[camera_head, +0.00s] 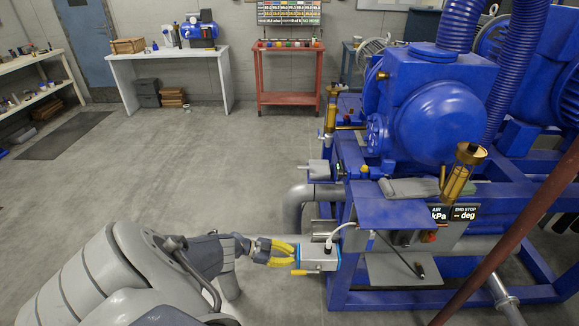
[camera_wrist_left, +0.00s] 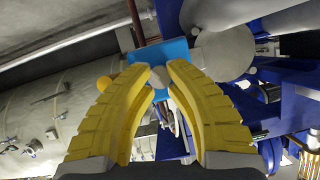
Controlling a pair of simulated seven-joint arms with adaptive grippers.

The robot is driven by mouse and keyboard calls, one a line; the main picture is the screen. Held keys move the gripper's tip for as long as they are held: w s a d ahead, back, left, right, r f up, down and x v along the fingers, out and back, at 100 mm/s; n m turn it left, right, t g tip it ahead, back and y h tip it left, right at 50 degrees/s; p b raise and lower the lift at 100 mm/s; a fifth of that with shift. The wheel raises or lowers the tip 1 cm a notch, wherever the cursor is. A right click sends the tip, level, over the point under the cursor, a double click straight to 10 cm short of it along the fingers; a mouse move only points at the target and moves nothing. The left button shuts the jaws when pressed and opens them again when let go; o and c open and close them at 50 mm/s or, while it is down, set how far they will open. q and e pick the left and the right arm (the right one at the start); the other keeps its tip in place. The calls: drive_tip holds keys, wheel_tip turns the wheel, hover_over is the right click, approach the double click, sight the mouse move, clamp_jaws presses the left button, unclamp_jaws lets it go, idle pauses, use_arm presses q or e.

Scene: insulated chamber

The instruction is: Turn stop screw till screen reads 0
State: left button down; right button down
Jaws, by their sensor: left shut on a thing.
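My left gripper (camera_head: 294,250) has yellow ribbed fingers and reaches in from the left to the side of a blue and white box (camera_head: 320,258). In the left wrist view its fingertips (camera_wrist_left: 158,78) are closed around a small grey round end, which looks like the stop screw (camera_wrist_left: 158,76), in front of the box's blue face (camera_wrist_left: 165,51). My right gripper is not in view.
A grey pipe (camera_head: 293,205) and blue frame (camera_head: 388,299) stand close by. A dark red bar (camera_head: 510,240) crosses the right foreground. Open floor lies left.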

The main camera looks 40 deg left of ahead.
use_arm(q)
drive_tip(key=shift+w+d+r, duration=0.1)
drive_tip(key=c, duration=1.5)
unclamp_jaws()
drive_tip(key=v, duration=1.2)
